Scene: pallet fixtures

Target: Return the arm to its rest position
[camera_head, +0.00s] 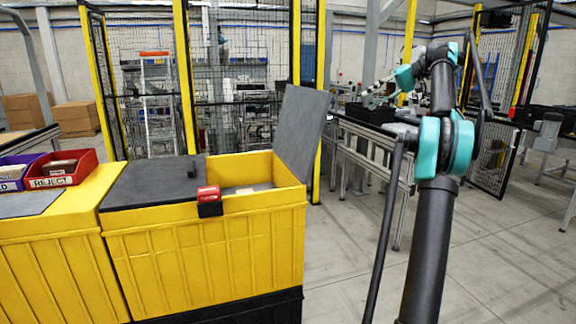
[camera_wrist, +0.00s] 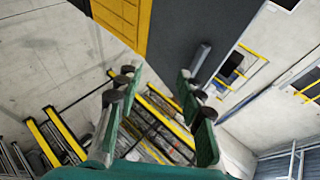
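My gripper (camera_wrist: 160,84) shows in the wrist view with its two green fingers spread apart and nothing between them. In the head view my arm rises at the right and bends at its teal joints, to the right of the yellow bin (camera_head: 205,250). The gripper's fingers are hard to make out there against the background. In the wrist view a yellow bin side (camera_wrist: 128,18) and a dark grey panel (camera_wrist: 185,35) lie beyond the fingertips, apart from them.
The bin's right grey lid (camera_head: 303,130) stands open beside my arm; its left lid (camera_head: 150,182) is shut. A red-and-black latch (camera_head: 209,200) sits on its front edge. A red REJECT tray (camera_head: 62,168) stands at left. Yellow-posted fencing lies behind; floor at lower right is clear.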

